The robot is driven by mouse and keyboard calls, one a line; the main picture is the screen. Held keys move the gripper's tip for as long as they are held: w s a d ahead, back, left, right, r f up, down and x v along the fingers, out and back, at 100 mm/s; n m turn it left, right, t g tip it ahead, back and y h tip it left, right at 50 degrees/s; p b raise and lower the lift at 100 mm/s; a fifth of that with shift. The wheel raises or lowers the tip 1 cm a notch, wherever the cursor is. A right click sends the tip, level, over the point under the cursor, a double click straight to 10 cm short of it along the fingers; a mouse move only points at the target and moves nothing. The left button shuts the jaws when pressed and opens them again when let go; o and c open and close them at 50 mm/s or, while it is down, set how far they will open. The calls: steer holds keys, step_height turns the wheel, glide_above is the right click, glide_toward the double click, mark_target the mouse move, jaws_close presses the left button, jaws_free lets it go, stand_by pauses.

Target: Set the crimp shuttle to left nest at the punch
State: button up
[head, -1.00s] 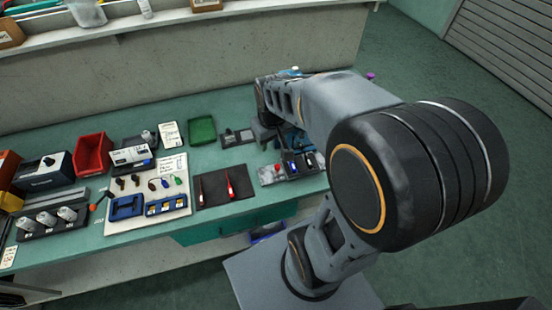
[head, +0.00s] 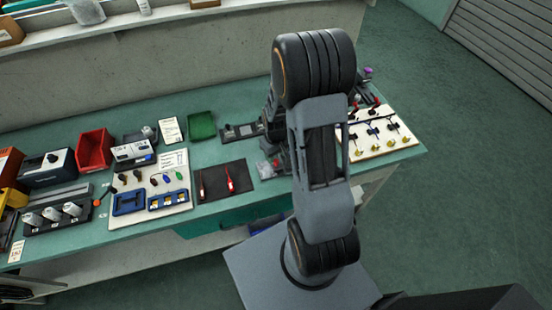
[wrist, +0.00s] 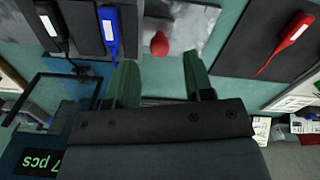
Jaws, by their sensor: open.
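My gripper (wrist: 158,80) is open, its two green fingers apart with nothing between the tips. In the wrist view a red knob (wrist: 159,43) on a light grey plate (wrist: 188,30) lies just beyond the fingertips, roughly in line with the gap. I cannot tell for sure whether this knob belongs to the crimp shuttle. In the head view the grey plate (head: 265,171) shows beside my arm, which hides the gripper and much of the device there. The shuttle's nests cannot be made out.
A blue-handled tool (wrist: 110,30) and a black one (wrist: 50,22) lie on one side of the plate. A red tool (wrist: 290,38) lies on a dark mat (head: 214,188) on the other. A display (wrist: 38,162) reads "7 pcs" upside down. A green tray (head: 202,126) stands behind.

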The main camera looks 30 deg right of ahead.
mark_target(276, 161)
steer(key=shift+f, duration=1.75)
jaws_close()
